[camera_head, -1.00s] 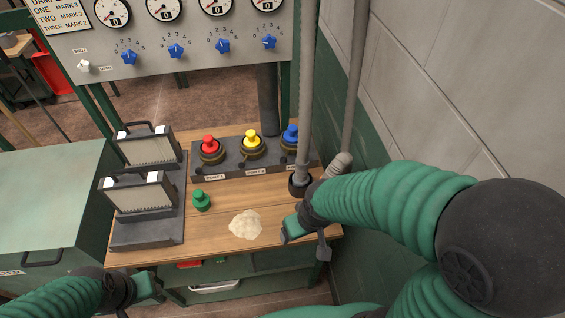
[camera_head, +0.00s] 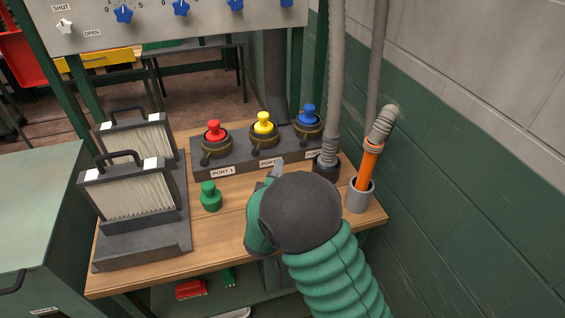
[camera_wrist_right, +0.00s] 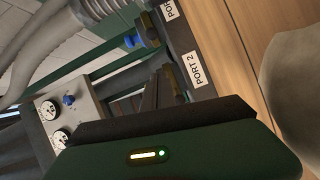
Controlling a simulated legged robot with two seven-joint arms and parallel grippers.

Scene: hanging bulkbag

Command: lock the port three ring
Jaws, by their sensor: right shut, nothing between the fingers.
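The port three ring (camera_head: 308,130) is a dark brassy collar around the blue plug (camera_head: 309,113) at the right end of the grey port block. Its label is partly cut off by a hose. In the right wrist view the ring (camera_wrist_right: 150,28) shows at the top, with the blue plug (camera_wrist_right: 133,41) pointing left. My right gripper (camera_head: 277,168) is shut and empty, in front of the block near the port two label and apart from the port three ring. Its wrist hides most of it; the dark fingers (camera_wrist_right: 168,92) also show in the right wrist view. My left gripper is out of view.
Red (camera_head: 213,131) and yellow (camera_head: 263,123) plugs sit in ports one and two. A grey hose (camera_head: 333,100) stands close right of port three. An orange-handled tool (camera_head: 368,165) stands in a grey cup. A green plug (camera_head: 210,196) and filter panels (camera_head: 128,190) are left.

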